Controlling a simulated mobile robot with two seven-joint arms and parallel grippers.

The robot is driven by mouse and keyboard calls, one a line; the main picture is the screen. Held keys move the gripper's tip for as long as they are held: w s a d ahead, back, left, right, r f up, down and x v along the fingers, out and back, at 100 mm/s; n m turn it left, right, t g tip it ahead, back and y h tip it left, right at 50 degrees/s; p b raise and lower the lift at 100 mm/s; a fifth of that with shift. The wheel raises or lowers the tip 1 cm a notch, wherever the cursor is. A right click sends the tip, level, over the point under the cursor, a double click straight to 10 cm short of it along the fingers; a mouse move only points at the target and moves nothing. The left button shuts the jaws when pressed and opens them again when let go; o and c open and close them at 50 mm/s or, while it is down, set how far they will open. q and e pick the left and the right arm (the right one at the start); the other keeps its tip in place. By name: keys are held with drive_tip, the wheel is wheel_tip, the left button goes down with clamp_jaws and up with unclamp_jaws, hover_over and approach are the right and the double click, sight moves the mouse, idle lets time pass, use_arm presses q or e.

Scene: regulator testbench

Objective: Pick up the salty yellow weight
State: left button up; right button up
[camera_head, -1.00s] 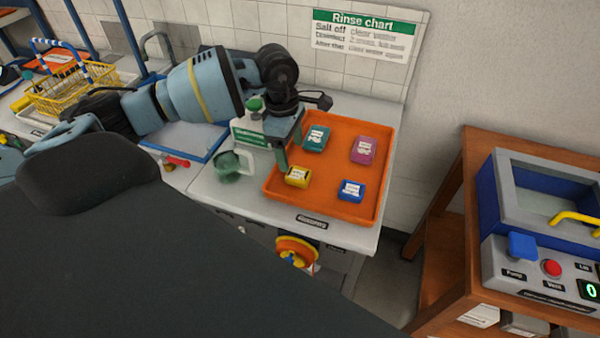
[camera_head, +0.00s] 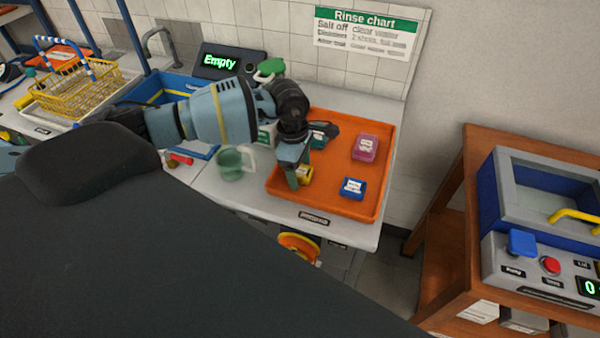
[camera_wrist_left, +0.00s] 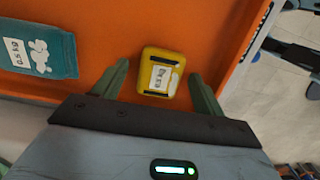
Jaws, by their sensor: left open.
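The yellow weight (camera_head: 305,175) lies on the orange tray (camera_head: 330,205), partly hidden behind my left gripper (camera_head: 297,180) in the head view. In the left wrist view the yellow weight (camera_wrist_left: 159,73) has a white label with whitish patches and sits between the tips of my left gripper (camera_wrist_left: 157,80). The green fingers are open, one on each side, with a gap to the weight on both sides. Whether the fingertips are down at its height is hard to tell. My right gripper is not in view.
A pink weight (camera_head: 366,147) and a blue weight (camera_head: 352,188) share the tray. A green mug (camera_head: 232,164) stands left of the tray. A display reading "Empty" (camera_head: 222,64) stands behind.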

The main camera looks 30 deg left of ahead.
sight(302, 172)
use_arm(q)
drive_tip(key=shift+c, duration=0.3)
drive_tip(key=c, duration=1.2)
drive_tip(key=shift+c, duration=0.8)
drive_tip(key=shift+r, duration=0.1)
drive_tip(key=shift+w+r, duration=0.1)
drive_tip(key=shift+r, duration=0.15)
drive_tip(key=r, duration=0.3)
drive_tip(key=shift+s+d, duration=0.15)
drive_tip(key=shift+s, duration=0.2)
drive_tip(key=s+d+r, duration=0.1)
drive_tip(key=s+d, duration=0.6)
drive_tip(key=s, duration=0.6)
drive_tip(key=shift+s+d+r, duration=0.15)
drive_tip(key=shift+s+r, duration=0.05)
drive_tip(key=shift+s, duration=0.05)
